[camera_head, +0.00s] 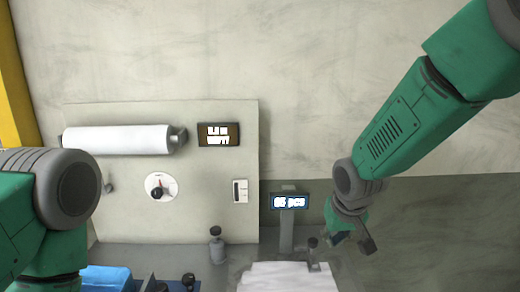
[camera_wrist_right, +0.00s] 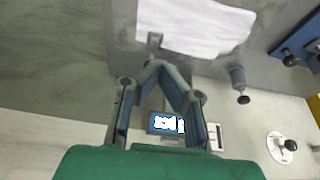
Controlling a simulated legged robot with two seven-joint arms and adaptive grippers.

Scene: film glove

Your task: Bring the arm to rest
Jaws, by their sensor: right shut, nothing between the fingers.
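My right arm, green with grey joints, comes in from the upper right in the head view. Its gripper (camera_head: 351,240) hangs in front of the wall, right of the small display post (camera_head: 286,222). In the right wrist view the fingers of this gripper (camera_wrist_right: 163,66) meet at the tips, with nothing between them. The white sheet (camera_wrist_right: 195,25) lies beyond the tips. My left arm shows only as a green link and grey joint at the left edge of the head view; its gripper is out of view.
A panel (camera_head: 110,215) carries a white film roll (camera_head: 117,139), a dark display (camera_head: 218,135) and a round dial (camera_head: 160,187). A white sheet (camera_head: 287,277) lies below the post, beside a black-knobbed post (camera_head: 216,244). A blue item (camera_head: 106,277) is at lower left. The wall at right is bare.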

